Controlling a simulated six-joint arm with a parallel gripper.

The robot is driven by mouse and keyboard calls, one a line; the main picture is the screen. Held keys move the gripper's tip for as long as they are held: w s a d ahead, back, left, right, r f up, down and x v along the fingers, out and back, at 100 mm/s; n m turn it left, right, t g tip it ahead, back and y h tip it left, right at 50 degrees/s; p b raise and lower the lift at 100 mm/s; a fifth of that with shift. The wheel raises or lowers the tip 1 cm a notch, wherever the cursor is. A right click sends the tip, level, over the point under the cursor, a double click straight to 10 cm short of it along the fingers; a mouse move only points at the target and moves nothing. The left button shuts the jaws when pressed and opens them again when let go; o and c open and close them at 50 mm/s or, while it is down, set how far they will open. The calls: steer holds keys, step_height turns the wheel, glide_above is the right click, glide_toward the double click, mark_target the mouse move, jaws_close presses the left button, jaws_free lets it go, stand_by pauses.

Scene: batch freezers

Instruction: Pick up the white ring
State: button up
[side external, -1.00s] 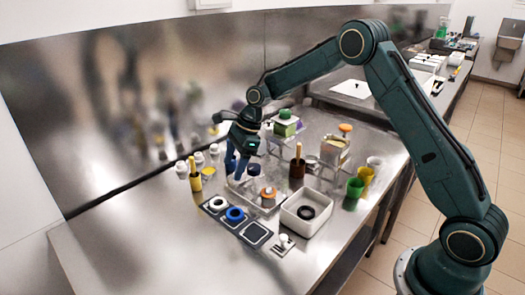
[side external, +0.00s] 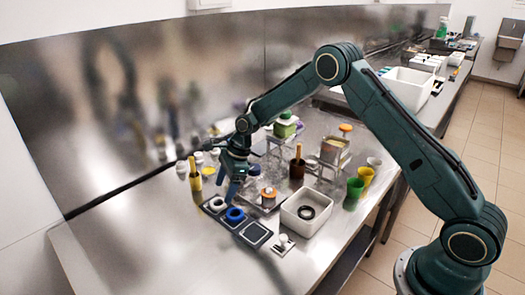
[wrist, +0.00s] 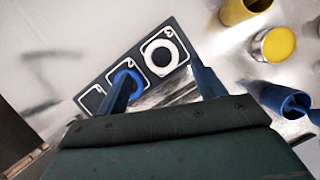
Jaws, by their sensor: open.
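The white ring (side external: 215,203) lies on the left end square of a dark strip (side external: 244,226) on the steel counter. It also shows in the wrist view (wrist: 149,57). The blue ring (side external: 235,215) lies on the middle square; in the wrist view my left finger partly covers it (wrist: 138,77). The third square (side external: 256,234) has no ring on it. My gripper (side external: 228,194) is open and empty, above the strip near the two rings. In the wrist view its fingers (wrist: 163,66) appear on either side of the white ring, pointing down; their height above it is unclear.
A yellow cylinder (side external: 194,178) and white-topped items stand left of my gripper. An orange-topped jar (side external: 268,193) and a white bin (side external: 292,222) stand to its right. Green (side external: 354,190) and yellow (side external: 366,177) cups are farther right. The front left counter is clear.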

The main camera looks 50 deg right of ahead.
mark_target(220, 197)
steer(key=shift+w+x, duration=0.2)
steer(key=shift+x, duration=2.05)
steer(key=shift+r, duration=0.1)
steer(key=c, duration=1.1)
steer(key=shift+o, duration=0.2)
step_height(220, 197, up, 10)
